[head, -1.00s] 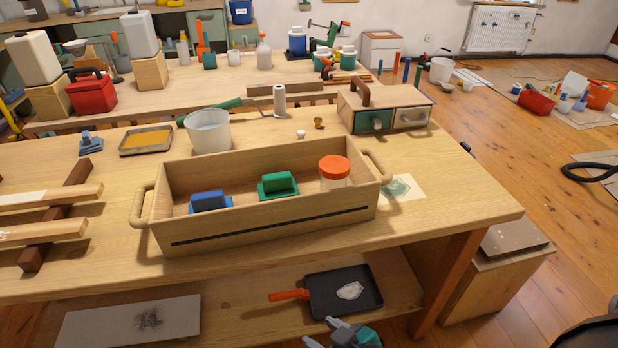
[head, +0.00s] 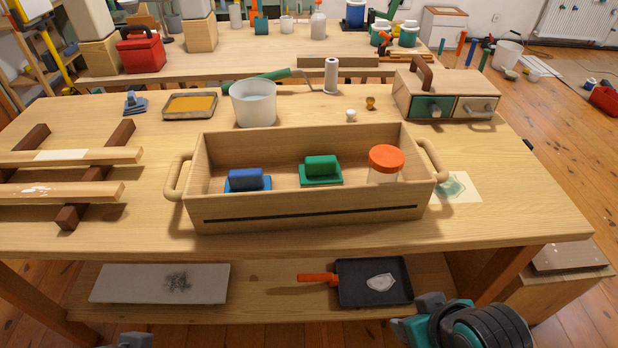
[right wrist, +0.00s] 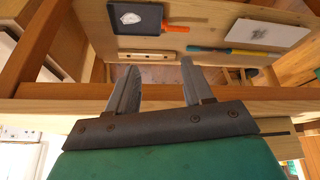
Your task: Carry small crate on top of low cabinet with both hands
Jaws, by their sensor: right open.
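The small crate (head: 310,212) is a long open wooden box with a loop handle at each end, standing on the workbench. It holds a blue block tool (head: 248,180), a green block tool (head: 321,170) and a jar with an orange lid (head: 386,160). My right gripper (right wrist: 158,68) is open and empty in the right wrist view, near the bench's lower shelf. In the head view my right arm is low in front of the bench. A grey tip of my left gripper (head: 132,341) shows at the bottom edge; its jaws are not clear. Neither gripper touches the crate.
A low wooden cabinet (head: 560,285) with a grey sheet on top stands at the right, partly behind the bench. A white bucket (head: 254,104) and a small drawer box (head: 445,85) stand behind the crate.

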